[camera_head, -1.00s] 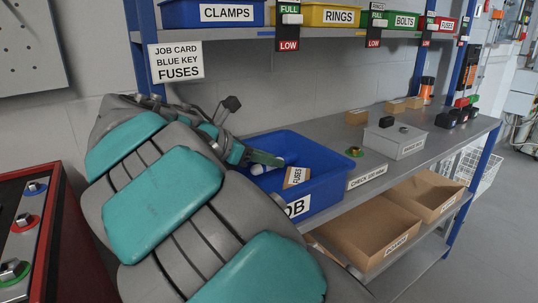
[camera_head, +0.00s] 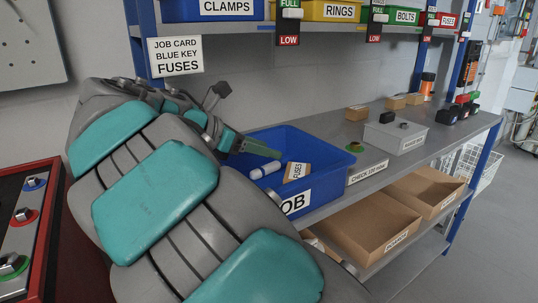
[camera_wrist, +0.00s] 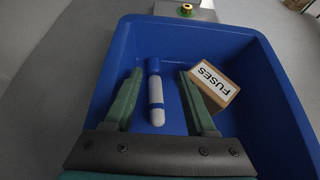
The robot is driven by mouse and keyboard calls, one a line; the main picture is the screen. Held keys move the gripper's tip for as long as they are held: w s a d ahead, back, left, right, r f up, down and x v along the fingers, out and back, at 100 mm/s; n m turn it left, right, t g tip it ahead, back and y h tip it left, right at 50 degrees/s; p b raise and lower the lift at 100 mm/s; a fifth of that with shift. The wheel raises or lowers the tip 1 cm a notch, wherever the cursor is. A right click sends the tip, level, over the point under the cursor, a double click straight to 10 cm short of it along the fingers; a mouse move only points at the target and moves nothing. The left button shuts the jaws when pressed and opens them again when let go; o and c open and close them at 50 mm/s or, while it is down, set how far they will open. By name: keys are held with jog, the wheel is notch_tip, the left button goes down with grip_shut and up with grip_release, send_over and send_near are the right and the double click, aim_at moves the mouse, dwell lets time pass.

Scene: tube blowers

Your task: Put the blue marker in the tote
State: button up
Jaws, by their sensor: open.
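The blue marker, with a white body and a blue cap, lies on the floor of the blue tote (camera_head: 328,184) in the head view (camera_head: 264,170). In the wrist view the marker (camera_wrist: 156,92) lies lengthwise inside the tote (camera_wrist: 272,88), apart from the walls I can see. My gripper (camera_wrist: 159,76) is open, with its green fingers to the left and right of the marker and not closed on it. In the head view one green finger (camera_head: 262,149) shows above the tote's back part; the other is hidden.
A small FUSES box (camera_head: 297,171) lies in the tote, right of the marker. A green-ringed button (camera_head: 355,147) and a grey box (camera_head: 396,137) stand right of the tote. Labelled bins line the shelf above. Cardboard trays (camera_head: 372,222) sit on the lower shelf.

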jog(key=v, duration=1)
jog(key=shift+p, duration=0.3)
